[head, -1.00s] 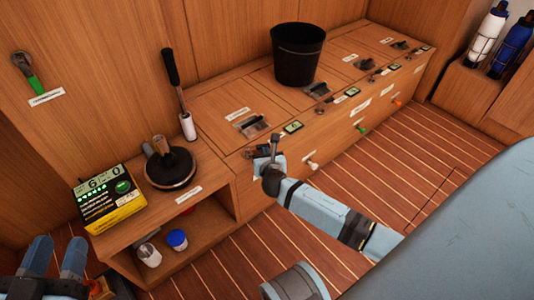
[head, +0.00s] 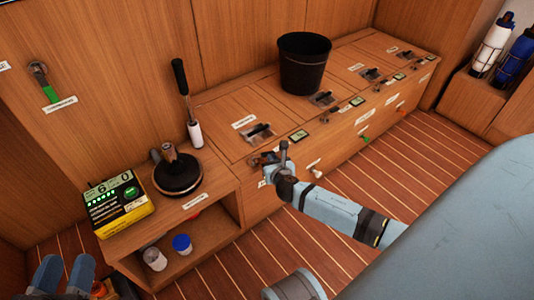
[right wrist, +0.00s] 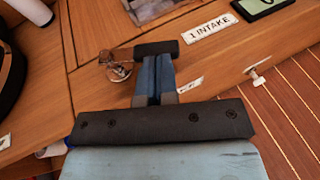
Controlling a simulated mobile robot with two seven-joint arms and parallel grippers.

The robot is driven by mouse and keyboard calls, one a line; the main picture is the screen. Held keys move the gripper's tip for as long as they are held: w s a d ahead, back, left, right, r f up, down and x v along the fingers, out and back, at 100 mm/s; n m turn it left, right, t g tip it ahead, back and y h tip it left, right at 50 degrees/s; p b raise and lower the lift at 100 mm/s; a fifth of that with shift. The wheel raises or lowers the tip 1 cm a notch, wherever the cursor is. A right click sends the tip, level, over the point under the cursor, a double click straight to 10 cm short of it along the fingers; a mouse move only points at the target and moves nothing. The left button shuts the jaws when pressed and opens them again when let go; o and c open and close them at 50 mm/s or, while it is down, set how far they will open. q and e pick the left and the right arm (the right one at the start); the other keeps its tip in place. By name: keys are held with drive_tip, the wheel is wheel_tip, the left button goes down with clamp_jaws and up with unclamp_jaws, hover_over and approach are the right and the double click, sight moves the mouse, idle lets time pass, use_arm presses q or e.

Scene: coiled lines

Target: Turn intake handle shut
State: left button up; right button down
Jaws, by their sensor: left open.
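The intake handle shows in the right wrist view as a dark bar (right wrist: 157,48) with a metal fitting (right wrist: 117,66) at its left, beside the "1 INTAKE" label (right wrist: 208,37). My right gripper (right wrist: 154,72) has its two blue fingers together, with the tips at the dark bar, which lies across them. Whether they touch is not clear. In the head view my right gripper (head: 276,172) is at the front corner of the cabinet, where the handle is mostly hidden. My left gripper (head: 62,272) is open and empty at the lower left.
A black bucket (head: 304,68) stands on the cabinet top. A black round base with stubs (head: 178,176) and a yellow-black meter box (head: 120,200) sit on the lower shelf unit. Small jars (head: 181,244) stand inside it. The striped floor at right is clear.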

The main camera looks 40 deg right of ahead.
drive_tip(key=n+y, duration=0.1)
drive_tip(key=w+d+n+y+p, duration=0.1)
drive_tip(key=n+t+y+p, duration=0.1)
drive_tip(key=y, duration=0.1)
drive_tip(key=shift+w+d+r, duration=0.1)
drive_tip(key=shift+w+d, duration=0.2)
drive_tip(key=shift+w, duration=0.1)
use_arm(q)
drive_tip(key=shift+s+d+f+n+g+y, duration=0.15)
drive_tip(key=shift+s+f+n+g, duration=0.1)
drive_tip(key=shift+s+n, duration=0.2)
drive_tip(key=shift+s+d+f+n+g+y, duration=0.15)
drive_tip(key=shift+s+f+n+g, duration=0.15)
drive_tip(key=shift+n, duration=0.25)
use_arm(e)
drive_tip(key=shift+w, duration=0.1)
use_arm(q)
drive_tip(key=shift+a+r, duration=0.1)
drive_tip(key=shift+r, duration=0.05)
use_arm(e)
drive_tip(key=shift+d, duration=0.1)
use_arm(q)
drive_tip(key=shift+s+r, duration=0.1)
